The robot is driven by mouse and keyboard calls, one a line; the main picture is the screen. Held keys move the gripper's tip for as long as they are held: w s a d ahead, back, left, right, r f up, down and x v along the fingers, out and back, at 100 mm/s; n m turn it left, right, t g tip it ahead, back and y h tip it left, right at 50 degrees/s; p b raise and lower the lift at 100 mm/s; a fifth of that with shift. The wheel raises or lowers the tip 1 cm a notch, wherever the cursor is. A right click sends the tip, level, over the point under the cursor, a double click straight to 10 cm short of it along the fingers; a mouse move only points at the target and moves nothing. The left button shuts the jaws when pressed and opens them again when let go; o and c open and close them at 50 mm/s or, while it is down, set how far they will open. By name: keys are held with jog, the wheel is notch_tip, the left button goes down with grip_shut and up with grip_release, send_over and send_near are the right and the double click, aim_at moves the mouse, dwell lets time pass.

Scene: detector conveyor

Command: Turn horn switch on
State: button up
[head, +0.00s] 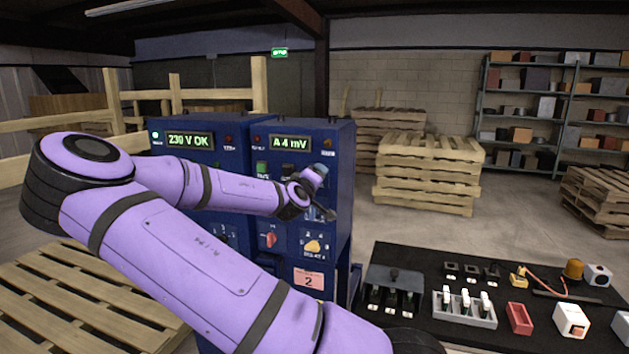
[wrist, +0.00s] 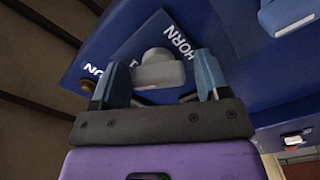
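The horn switch (wrist: 160,70) is a grey knob on a blue panel beside the white word HORN, in the wrist view. My gripper (wrist: 156,78) is open, with one blue finger on each side of the knob and small gaps between. In the head view my gripper (head: 318,193) is at the upper right of the right blue cabinet's front (head: 285,225). There the arm and fingers hide the horn switch. I cannot tell the switch's setting.
The right cabinet carries a display reading "A 4 mV" (head: 290,143), a red knob (head: 269,236) and a yellow knob (head: 313,246). A left cabinet (head: 180,125) reads "230 V OK". A black table (head: 400,258) with small parts stands at right. Pallets (head: 428,172) stand behind.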

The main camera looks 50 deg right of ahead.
jog(key=shift+o, duration=0.2)
jog(key=v, duration=1)
jog(key=shift+s+a, duration=0.15)
jog(key=shift+a, duration=0.15)
dwell(0.3)
